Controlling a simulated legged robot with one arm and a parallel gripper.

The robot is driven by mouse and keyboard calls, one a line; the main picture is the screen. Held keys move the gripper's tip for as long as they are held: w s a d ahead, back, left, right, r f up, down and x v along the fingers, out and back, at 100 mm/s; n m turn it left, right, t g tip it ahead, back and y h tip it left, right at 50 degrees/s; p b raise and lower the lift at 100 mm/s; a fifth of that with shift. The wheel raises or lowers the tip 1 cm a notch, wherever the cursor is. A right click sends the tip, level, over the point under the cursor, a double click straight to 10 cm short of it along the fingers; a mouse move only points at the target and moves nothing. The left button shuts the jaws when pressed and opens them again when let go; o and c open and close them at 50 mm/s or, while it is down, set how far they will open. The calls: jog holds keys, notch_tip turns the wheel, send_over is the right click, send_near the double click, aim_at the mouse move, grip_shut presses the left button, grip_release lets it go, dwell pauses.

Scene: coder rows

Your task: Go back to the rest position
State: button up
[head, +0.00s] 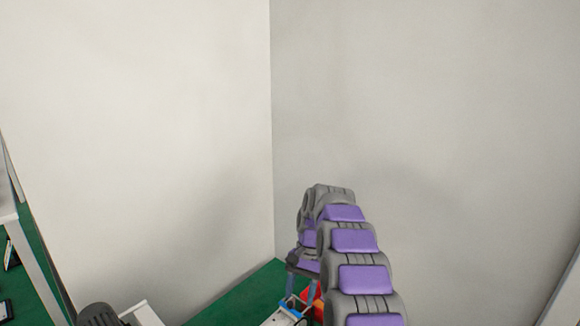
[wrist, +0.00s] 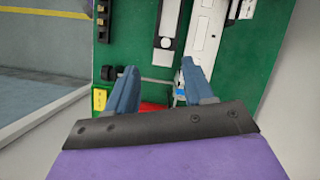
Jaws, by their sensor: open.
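My gripper (wrist: 160,83) shows in the wrist view as two blue-grey fingers standing apart, with nothing between them. Beyond the fingers is a green surface with several items on it. In the head view my purple and grey arm rises at the lower right and bends over. The gripper end (head: 304,285) hangs down there, partly hidden behind my arm links, above a red and blue item (head: 312,298) near the bottom edge.
Two pale walls (head: 140,150) meet in a corner close ahead. A green surface (head: 235,300) lies at their foot. In the wrist view a white device (wrist: 168,30), black blocks (wrist: 102,10), a yellow label (wrist: 99,100) and a red item (wrist: 153,107) show on green.

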jog(key=s+d+r+n, duration=0.1)
jog(key=s+d+r, duration=0.15)
jog(key=s, duration=0.45)
jog(key=s+d+r+n+t+b, duration=0.1)
jog(key=s+r, duration=0.3)
jog(key=s, duration=0.2)
jog(key=s+d+r+n, duration=0.1)
jog(key=s+d+r, duration=0.15)
jog(key=s, duration=0.45)
jog(key=s+d+f+h, duration=0.1)
jog(key=s+d+f, duration=0.1)
jog(key=s, duration=0.9)
jog(key=s+d+f+n+t+h, duration=0.1)
jog(key=s+d+f, duration=0.1)
jog(key=s, duration=1)
jog(key=shift+s+d+f+b, duration=0.15)
jog(key=shift+s+d+b, duration=0.1)
jog(key=shift+d+b, duration=0.35)
